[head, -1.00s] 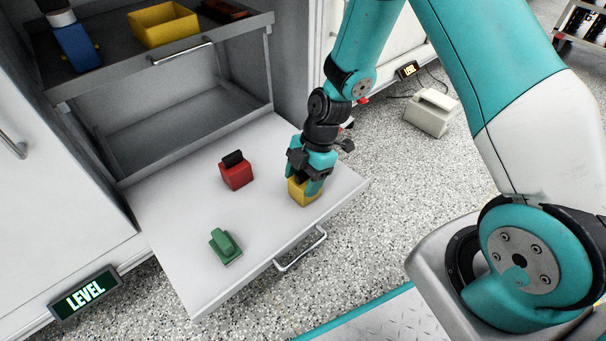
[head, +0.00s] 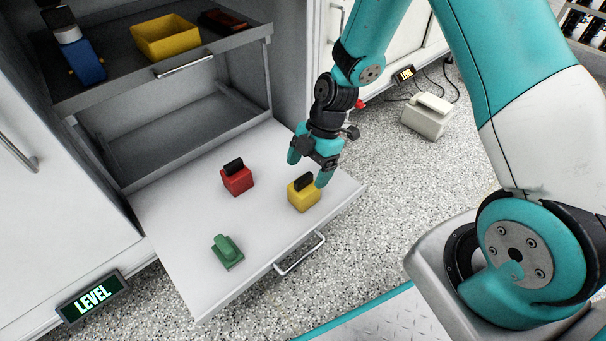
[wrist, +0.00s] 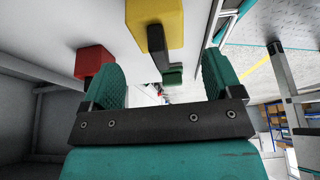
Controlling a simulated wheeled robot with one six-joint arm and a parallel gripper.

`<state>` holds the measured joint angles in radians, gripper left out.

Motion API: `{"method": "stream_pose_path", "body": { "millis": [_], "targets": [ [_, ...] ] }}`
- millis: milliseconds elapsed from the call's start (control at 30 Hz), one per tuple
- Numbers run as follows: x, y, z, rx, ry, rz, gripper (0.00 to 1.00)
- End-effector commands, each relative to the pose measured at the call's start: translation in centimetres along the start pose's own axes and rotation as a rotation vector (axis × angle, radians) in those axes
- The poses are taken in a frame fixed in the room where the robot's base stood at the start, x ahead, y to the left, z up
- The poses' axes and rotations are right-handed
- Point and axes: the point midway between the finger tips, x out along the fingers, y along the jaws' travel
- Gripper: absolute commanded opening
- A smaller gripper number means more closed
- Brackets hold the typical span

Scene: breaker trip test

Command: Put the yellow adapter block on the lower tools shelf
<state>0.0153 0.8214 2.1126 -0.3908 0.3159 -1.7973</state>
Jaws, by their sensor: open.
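The yellow adapter block (head: 304,195) with a black top piece stands upright on the pulled-out lower shelf (head: 180,220), near its right front part. In the wrist view the yellow block (wrist: 155,18) shows beyond the fingertips, with its black piece pointing into the space between them. My gripper (head: 307,170) is open and empty, just above and behind the yellow block, with its fingers spread. It does not hold the block; whether a finger touches it I cannot tell.
A red block (head: 237,181) and a green block (head: 227,254) stand on the same shelf. The upper shelf (head: 120,78) holds a yellow bin (head: 166,37) and a blue tool (head: 83,62). A handle (head: 300,254) juts from the shelf's front edge.

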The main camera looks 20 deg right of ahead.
Motion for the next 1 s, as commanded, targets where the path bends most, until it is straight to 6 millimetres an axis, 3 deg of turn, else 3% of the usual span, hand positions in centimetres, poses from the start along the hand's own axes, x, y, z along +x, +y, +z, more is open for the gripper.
{"method": "stream_pose_path", "body": {
  "millis": [33,100,467,567,667,800,1000],
  "targets": [
    [-1.9,0.0,-0.2,0.001,0.000,0.002,0.85],
    [-3.4,0.1,-0.2,0.001,-0.001,0.003,0.85],
    [-7.7,0.0,-0.9,0.029,-0.003,0.005,0.85],
    [-10.1,-0.2,-3.4,0.131,-0.009,0.018,0.85],
    [-13.7,-1.5,-7.7,0.312,-0.015,0.038,0.85],
    [-18.4,-5.4,-14.0,0.625,-0.012,0.070,0.85],
    [-21.9,-12.2,-19.8,1.013,0.009,0.105,0.85]
  ]
}}
